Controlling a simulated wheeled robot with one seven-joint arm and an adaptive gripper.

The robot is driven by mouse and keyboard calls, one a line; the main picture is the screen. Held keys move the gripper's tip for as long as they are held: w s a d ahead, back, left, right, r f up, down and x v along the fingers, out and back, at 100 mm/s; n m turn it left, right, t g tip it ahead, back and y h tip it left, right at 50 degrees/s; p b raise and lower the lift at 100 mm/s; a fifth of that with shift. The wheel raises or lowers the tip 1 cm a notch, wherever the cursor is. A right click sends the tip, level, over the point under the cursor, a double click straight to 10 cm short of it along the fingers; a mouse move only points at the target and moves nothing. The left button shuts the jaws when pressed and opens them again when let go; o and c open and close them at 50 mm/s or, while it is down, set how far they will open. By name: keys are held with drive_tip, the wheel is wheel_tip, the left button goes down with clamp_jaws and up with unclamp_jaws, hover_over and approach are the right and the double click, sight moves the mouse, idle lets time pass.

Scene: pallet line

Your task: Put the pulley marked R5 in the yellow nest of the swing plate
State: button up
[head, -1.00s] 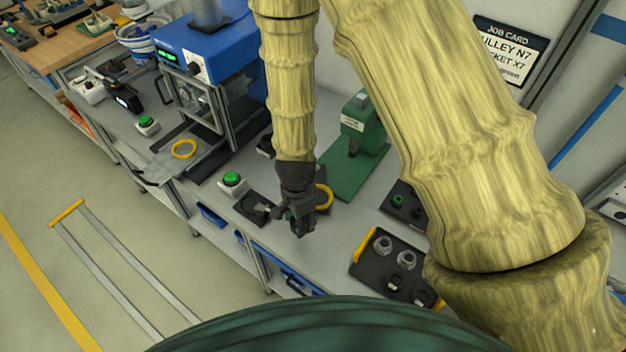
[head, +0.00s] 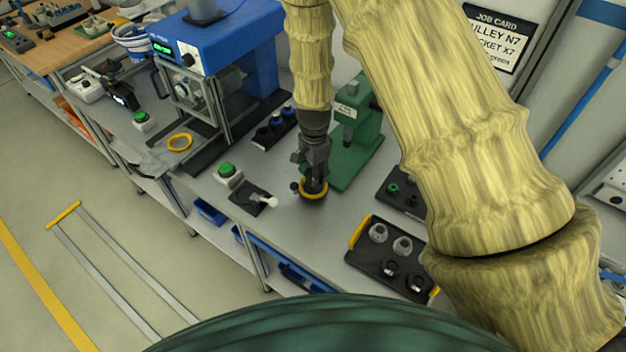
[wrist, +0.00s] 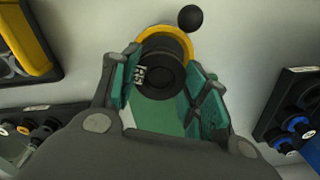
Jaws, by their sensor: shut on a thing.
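My gripper (head: 313,187) points down over a yellow ring nest (head: 315,196), in front of the green press (head: 355,140). In the wrist view my gripper (wrist: 165,95) is shut on a dark pulley (wrist: 166,72) with a pale label that seems to read R5. The yellow ring (wrist: 182,42) shows behind and around the pulley's far side. A black knob (wrist: 190,18) stands beside the ring. The pulley's lower end is hidden, so I cannot tell whether it rests in the ring. The plate under the ring is hard to make out.
A black tray (head: 358,262) with pulleys lies to the right, another small tray (head: 400,195) behind it. A blue press (head: 225,50) stands at the left, with a second yellow ring (head: 180,142) before it. A green button (head: 226,169) and black pad (head: 250,199) lie left of my gripper.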

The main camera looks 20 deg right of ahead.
drive_tip(key=f, duration=0.1)
drive_tip(key=f+b, duration=0.2)
drive_tip(key=shift+w+f, duration=0.3)
drive_tip(key=shift+s, duration=0.2)
drive_tip(key=shift+f, duration=0.1)
drive_tip(key=o, duration=1.1)
drive_tip(key=shift+r+b, duration=2.25)
drive_tip(key=shift+r, duration=3.9)
